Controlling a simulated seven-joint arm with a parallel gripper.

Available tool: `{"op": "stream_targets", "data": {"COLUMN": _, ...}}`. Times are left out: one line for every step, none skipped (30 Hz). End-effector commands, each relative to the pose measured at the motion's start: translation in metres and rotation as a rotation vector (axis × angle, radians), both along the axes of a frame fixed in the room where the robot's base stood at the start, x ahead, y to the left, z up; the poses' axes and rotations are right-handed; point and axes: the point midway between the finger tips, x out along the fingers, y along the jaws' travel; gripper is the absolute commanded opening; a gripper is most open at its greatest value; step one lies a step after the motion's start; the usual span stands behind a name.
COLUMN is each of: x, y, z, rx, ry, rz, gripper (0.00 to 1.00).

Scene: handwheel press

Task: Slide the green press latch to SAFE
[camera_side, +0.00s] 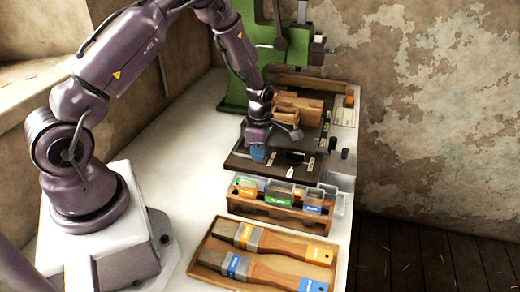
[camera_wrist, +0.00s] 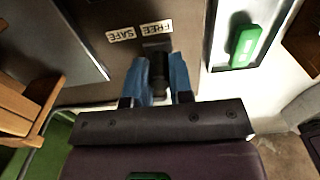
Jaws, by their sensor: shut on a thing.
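In the wrist view, my gripper (camera_wrist: 160,80) has two blue fingers closed around a dark upright knob (camera_wrist: 160,70). The knob stands at a dark slotted piece (camera_wrist: 157,45) on a brown panel. Two white labels, SAFE (camera_wrist: 121,35) and FREE (camera_wrist: 155,27), appear upside down behind it. The knob is on the FREE side, with SAFE to its left in the picture. In the side view, my gripper (camera_side: 257,153) is low over the dark board (camera_side: 238,161), and its fingers hide the knob. The green press (camera_side: 238,80) stands at the back.
A wooden rack (camera_side: 250,210) of colored items and a tray (camera_side: 222,278) with two brushes lie in front of the board. Wooden blocks (camera_side: 298,104) sit behind my gripper. A green piece (camera_wrist: 245,46) lies right of my fingers in the wrist view.

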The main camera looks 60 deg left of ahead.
Motion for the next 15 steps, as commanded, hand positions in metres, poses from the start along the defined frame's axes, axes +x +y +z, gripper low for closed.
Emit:
{"op": "stream_targets", "data": {"x": 0.0, "y": 0.0, "z": 0.0, "rx": 0.0, "ry": 0.0, "rz": 0.0, "gripper": 0.07}}
{"op": "stream_targets", "data": {"x": 0.001, "y": 0.001, "z": 0.0, "rx": 0.0, "ry": 0.0, "rz": 0.0, "gripper": 0.07}}
{"op": "stream_targets", "data": {"x": 0.001, "y": 0.001, "z": 0.0, "rx": 0.001, "ry": -0.001, "rz": 0.001, "gripper": 0.07}}
{"op": "stream_targets", "data": {"x": 0.002, "y": 0.002, "z": 0.0, "rx": 0.001, "ry": -0.001, "rz": 0.001, "gripper": 0.07}}
{"op": "stream_targets", "data": {"x": 0.003, "y": 0.003, "z": 0.0, "rx": 0.001, "ry": -0.001, "rz": 0.001, "gripper": 0.07}}
{"op": "stream_targets", "data": {"x": 0.004, "y": 0.004, "z": 0.0, "rx": 0.001, "ry": -0.001, "rz": 0.001, "gripper": 0.07}}
{"op": "stream_targets", "data": {"x": 0.005, "y": 0.005, "z": 0.0, "rx": 0.001, "ry": -0.001, "rz": 0.002, "gripper": 0.07}}
{"op": "stream_targets", "data": {"x": 0.006, "y": 0.006, "z": 0.0, "rx": 0.001, "ry": -0.001, "rz": 0.002, "gripper": 0.07}}
{"op": "stream_targets", "data": {"x": 0.007, "y": 0.007, "z": 0.0, "rx": 0.001, "ry": -0.001, "rz": 0.003, "gripper": 0.07}}
{"op": "stream_targets", "data": {"x": 0.008, "y": 0.008, "z": 0.0, "rx": 0.001, "ry": -0.001, "rz": 0.003, "gripper": 0.07}}
{"op": "stream_targets", "data": {"x": 0.008, "y": 0.009, "z": 0.0, "rx": 0.0, "ry": 0.0, "rz": 0.003, "gripper": 0.07}}
{"op": "stream_targets", "data": {"x": 0.009, "y": 0.01, "z": 0.0, "rx": 0.0, "ry": 0.0, "rz": 0.003, "gripper": 0.07}}
{"op": "stream_targets", "data": {"x": 0.01, "y": 0.011, "z": 0.0, "rx": 0.001, "ry": -0.001, "rz": 0.003, "gripper": 0.07}}
{"op": "stream_targets", "data": {"x": 0.011, "y": 0.012, "z": 0.0, "rx": 0.001, "ry": -0.001, "rz": 0.003, "gripper": 0.07}}
{"op": "stream_targets", "data": {"x": 0.013, "y": 0.013, "z": 0.0, "rx": 0.001, "ry": -0.001, "rz": 0.002, "gripper": 0.07}}
